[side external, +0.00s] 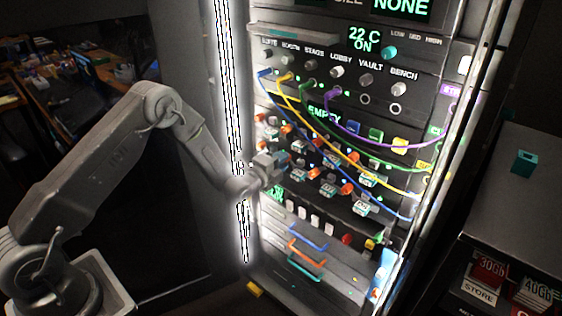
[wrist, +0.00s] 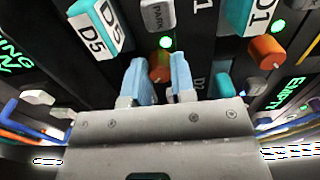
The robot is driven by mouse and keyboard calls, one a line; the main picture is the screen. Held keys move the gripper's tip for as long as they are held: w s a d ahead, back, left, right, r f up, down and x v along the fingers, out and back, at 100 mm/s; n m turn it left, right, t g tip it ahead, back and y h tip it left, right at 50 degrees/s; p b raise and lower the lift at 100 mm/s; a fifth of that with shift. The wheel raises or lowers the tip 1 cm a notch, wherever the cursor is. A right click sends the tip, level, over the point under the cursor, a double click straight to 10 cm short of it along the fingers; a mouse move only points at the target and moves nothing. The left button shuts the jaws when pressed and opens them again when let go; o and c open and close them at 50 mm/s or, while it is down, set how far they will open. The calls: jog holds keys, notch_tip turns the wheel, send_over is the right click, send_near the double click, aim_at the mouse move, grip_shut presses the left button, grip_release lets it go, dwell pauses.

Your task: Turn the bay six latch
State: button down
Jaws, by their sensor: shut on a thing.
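In the wrist view an orange latch knob (wrist: 159,68) sits between the two light-blue fingertips of my gripper (wrist: 161,78). My gripper is shut on it, one finger at each side. A green light and a grey tag reading PARK (wrist: 156,15) are just above the knob. I cannot read a bay number on this latch. In the side external view my gripper (side external: 283,160) is at the left part of the rack's middle rows, and it hides the knob there.
Teal drive blocks labelled D5 (wrist: 95,28) and D1 (wrist: 250,15) flank the gripper, with another orange knob (wrist: 265,52) at right. Yellow, blue and purple cables (side external: 330,121) hang across the rack front. Coloured drawer handles (side external: 307,238) are below. A dark counter stands at right.

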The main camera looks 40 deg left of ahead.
jog(key=c, duration=1)
grip_release()
jog(key=shift+o, duration=0.2)
jog(key=s, duration=1.4)
jog(key=shift+w, duration=0.1)
